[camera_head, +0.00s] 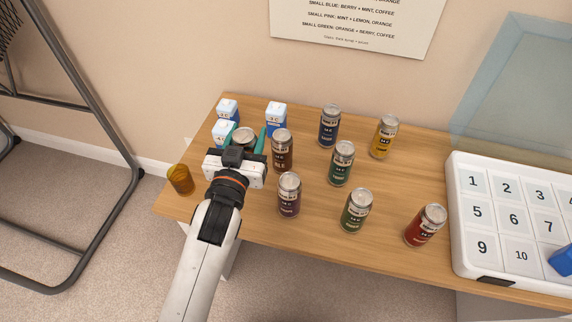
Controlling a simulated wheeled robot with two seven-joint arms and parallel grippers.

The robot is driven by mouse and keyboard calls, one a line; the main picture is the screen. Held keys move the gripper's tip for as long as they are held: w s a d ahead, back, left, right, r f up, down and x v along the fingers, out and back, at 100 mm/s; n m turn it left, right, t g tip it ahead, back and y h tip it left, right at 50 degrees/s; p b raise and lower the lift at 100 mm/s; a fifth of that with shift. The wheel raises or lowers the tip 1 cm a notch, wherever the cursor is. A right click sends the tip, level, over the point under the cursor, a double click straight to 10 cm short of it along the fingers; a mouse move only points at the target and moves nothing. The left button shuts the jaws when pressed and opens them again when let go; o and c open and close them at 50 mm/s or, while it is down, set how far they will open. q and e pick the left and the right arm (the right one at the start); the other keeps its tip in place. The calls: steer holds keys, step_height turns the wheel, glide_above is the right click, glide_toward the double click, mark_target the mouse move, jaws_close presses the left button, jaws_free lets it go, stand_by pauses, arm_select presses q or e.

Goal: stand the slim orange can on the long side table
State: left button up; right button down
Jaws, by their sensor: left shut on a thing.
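My left gripper (244,142) reaches in over the left part of the wooden table (300,237). Its teal fingers are shut on a can (243,133). Only the silver top and a little of the upper side of this can show. The gripper body hides the rest, so I cannot tell its colour or whether its base touches the table. A yellow-orange can (381,140) stands upright at the back, right of a dark blue can (328,128). My right gripper is not in view.
Close to the gripper stand small blue-and-white cartons (276,119), a brown can (282,155) and a purple can (289,200). Green cans (341,167) and a red can (422,227) stand further right. An amber cup (180,180) is at the left edge. A white numbered board (465,243) fills the right.

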arm_select(q)
step_height(320, 180, down, 4)
steer(key=shift+f+b, duration=0.25)
steer(key=shift+b, duration=0.05)
step_height(320, 180, down, 4)
steer(key=shift+r+b, duration=0.1)
steer(key=shift+b, duration=0.25)
steer(key=shift+a, duration=0.1)
steer(key=o, duration=0.7)
steer(key=shift+f, duration=0.3)
steer(key=o, duration=0.4)
steer(key=shift+o, duration=0.2)
steer(key=shift+r, duration=0.1)
